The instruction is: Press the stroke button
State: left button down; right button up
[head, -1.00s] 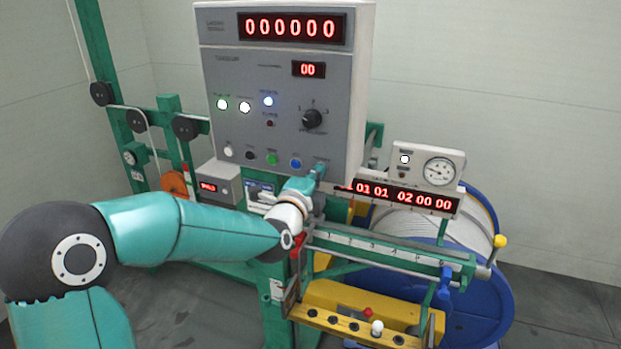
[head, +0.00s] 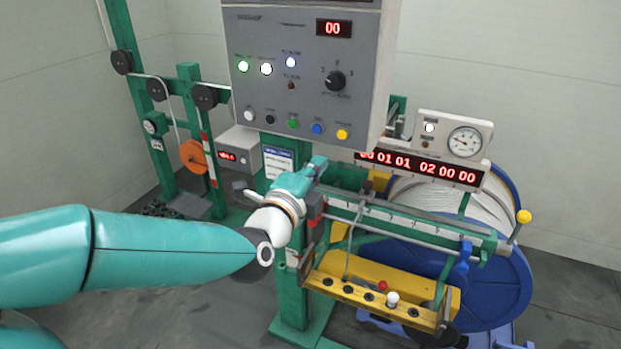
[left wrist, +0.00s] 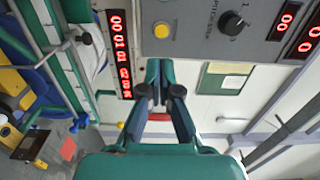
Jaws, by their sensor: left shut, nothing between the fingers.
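The grey control panel (head: 305,85) has a bottom row of white (head: 249,115), black (head: 270,119), green (head: 292,124), blue (head: 317,128) and yellow (head: 342,134) buttons. Their labels are too small to read, so I cannot tell which is the stroke button. My left gripper (head: 318,163) is shut and empty, below the panel's lower edge and apart from the buttons. In the left wrist view, the shut fingers (left wrist: 160,88) point towards the panel side, with the yellow button (left wrist: 162,31) beyond them. My right gripper is not in view.
A green measuring rail (head: 400,222) and a yellow bracket (head: 375,290) with red and white knobs lie right of my left gripper. A red digit display (head: 420,168), a gauge (head: 465,142) and a blue reel (head: 490,290) stand further right. An orange disc (head: 193,157) is at left.

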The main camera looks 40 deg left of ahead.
pick_arm(q)
jog(key=shift+v, duration=1.2)
dwell(2.2)
jog(key=w+d+f+g+h, duration=0.1)
jog(key=d+f+g, duration=0.2)
jog(key=f, duration=0.7)
jog(key=d+f+g+h, duration=0.2)
jog(key=d+f, duration=0.1)
jog(key=f, duration=0.8)
jog(key=w+d+f+g+h, duration=0.1)
jog(key=d+f+g, duration=0.2)
jog(key=f, duration=0.7)
jog(key=s+d+f+n+g+h, duration=0.2)
jog(key=s+d+f+n+g, duration=0.2)
jog(key=s+f+n, duration=0.4)
jog(key=s+d+f+n+g+h, duration=0.2)
jog(key=s+d+f+n+g, duration=0.3)
jog(key=s+d+f+n, duration=0.2)
jog(key=s+f+n, duration=0.2)
jog(key=s+f, duration=0.2)
jog(key=shift+n, duration=0.3)
